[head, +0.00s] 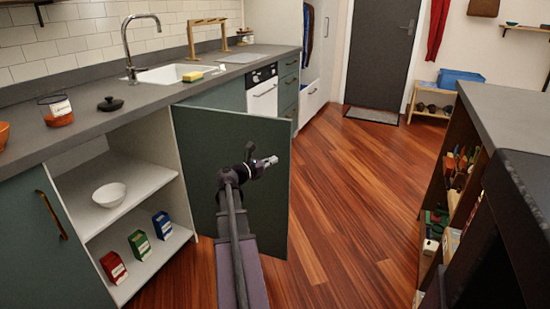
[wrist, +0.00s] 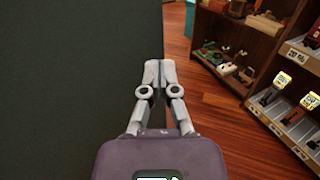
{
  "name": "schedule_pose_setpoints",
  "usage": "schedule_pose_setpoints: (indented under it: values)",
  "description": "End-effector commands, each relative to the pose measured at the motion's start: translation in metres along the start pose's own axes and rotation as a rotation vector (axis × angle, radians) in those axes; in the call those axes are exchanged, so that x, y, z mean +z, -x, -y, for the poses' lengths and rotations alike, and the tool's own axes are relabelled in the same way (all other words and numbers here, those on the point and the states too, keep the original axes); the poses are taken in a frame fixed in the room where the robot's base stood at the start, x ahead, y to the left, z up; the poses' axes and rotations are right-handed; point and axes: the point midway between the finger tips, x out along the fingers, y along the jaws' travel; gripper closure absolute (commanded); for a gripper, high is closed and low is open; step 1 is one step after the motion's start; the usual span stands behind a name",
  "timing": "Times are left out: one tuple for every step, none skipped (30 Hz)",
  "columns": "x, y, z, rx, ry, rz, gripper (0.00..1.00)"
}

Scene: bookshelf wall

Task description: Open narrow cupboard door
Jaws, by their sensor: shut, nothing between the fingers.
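A dark green cupboard door (head: 262,190) stands swung wide open in the head view, showing its inner face. The open cupboard (head: 160,168) to its left has two shelf levels, with a white bowl (head: 109,195) above and several small boxes (head: 139,243) below. My gripper (head: 272,160) is in front of the door's face in the head view, shut and empty. In the wrist view the gripper (wrist: 160,68) points ahead, close to the door's right edge, with the dark door (wrist: 75,80) filling the left side. I cannot tell whether it touches the door. No handle shows on this face.
A counter (head: 85,122) with a sink (head: 175,73) runs above the cupboards. A shelf unit with goods (head: 455,190) stands at the right and also shows in the wrist view (wrist: 245,45). The wooden floor (head: 345,190) between is clear.

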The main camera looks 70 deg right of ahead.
Motion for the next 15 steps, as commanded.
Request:
schedule_pose_setpoints:
  values:
    - [0.000,0.009,0.008,0.001,0.000,0.000,1.00]
    - [0.000,0.014,0.011,0.001,0.000,0.000,1.00]
    - [0.000,0.020,0.015,0.001,0.000,0.000,1.00]
    - [0.000,0.025,0.018,0.001,0.000,0.000,1.00]
    - [0.000,0.029,0.020,0.000,0.000,0.000,1.00]
    - [0.000,0.035,0.024,0.000,0.000,0.000,1.00]
    - [0.000,0.039,0.027,0.000,0.000,0.000,1.00]
    - [0.000,0.043,0.029,0.001,0.000,0.000,1.00]
    - [0.000,0.049,0.032,0.001,0.000,0.000,1.00]
    - [0.000,0.053,0.035,0.001,0.000,0.000,1.00]
    - [0.000,0.057,0.037,0.000,0.000,0.000,1.00]
    - [0.000,0.061,0.040,0.000,0.000,0.000,1.00]
    - [0.000,0.064,0.041,0.000,0.000,0.000,1.00]
    - [0.000,0.067,0.043,0.000,0.000,0.000,1.00]
    - [0.000,0.071,0.045,0.001,0.000,0.000,1.00]
